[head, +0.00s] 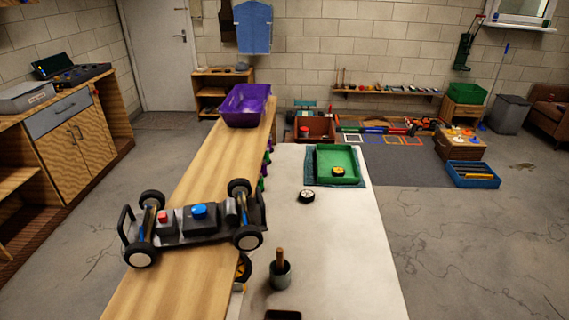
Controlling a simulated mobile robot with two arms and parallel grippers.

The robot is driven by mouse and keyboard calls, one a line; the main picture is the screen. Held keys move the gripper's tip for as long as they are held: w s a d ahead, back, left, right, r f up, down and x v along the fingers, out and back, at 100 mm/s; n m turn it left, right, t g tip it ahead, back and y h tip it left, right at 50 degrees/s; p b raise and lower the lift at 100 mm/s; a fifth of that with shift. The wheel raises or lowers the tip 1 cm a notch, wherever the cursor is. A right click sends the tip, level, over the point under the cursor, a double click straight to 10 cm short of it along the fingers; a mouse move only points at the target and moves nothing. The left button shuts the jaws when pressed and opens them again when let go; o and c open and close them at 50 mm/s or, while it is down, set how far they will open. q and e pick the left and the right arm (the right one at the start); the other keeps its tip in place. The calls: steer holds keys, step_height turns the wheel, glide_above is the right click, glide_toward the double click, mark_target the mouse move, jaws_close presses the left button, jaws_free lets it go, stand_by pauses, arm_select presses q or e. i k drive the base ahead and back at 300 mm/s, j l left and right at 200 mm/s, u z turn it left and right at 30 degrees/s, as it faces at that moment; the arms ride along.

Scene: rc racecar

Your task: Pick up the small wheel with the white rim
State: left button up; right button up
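A small black wheel with a white rim (307,196) lies on the white tabletop (345,245), just left of the green tray's near corner. A wheel with a yellow rim (338,171) sits inside the green tray (322,160). The RC car chassis (195,225) stands on the wooden board (190,175) with several wheels on it, the near ones showing white rims. Neither of my grippers shows in the head view.
A grey cup with a wooden handle (280,272) stands on the white tabletop near the front. A purple bin (245,106) sits at the board's far end. The white tabletop is clear around the small wheel and to its front right.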

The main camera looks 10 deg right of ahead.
mark_target(305, 196)
steer(key=l+z, duration=0.1)
steer(key=z, duration=1.55)
steer(key=i+l+z, duration=0.1)
steer(key=l, duration=0.35)
steer(key=i+l+z, duration=0.1)
steer(key=i+l, duration=0.2)
steer(key=l, duration=0.15)
steer(key=i+l+z, duration=0.1)
steer(key=i+l, duration=0.15)
steer(key=l, duration=0.2)
steer(key=i+l+z, duration=0.1)
steer(key=i+l, duration=0.15)
steer(key=l, duration=0.15)
steer(key=i+l+u, duration=0.1)
steer(key=i+u, duration=0.3)
steer(key=i+l+u, duration=0.35)
steer(key=i, duration=0.25)
steer(key=i+j+u, duration=0.1)
steer(key=i+u, duration=0.15)
steer(key=u, duration=0.2)
steer(key=i+u, duration=0.25)
steer(key=u, duration=0.2)
steer(key=i+u, duration=0.3)
steer(key=u, duration=0.15)
steer(key=i+l+u, duration=0.2)
steer(key=u, duration=0.25)
steer(key=i+l+u, duration=0.2)
steer(key=u, duration=0.25)
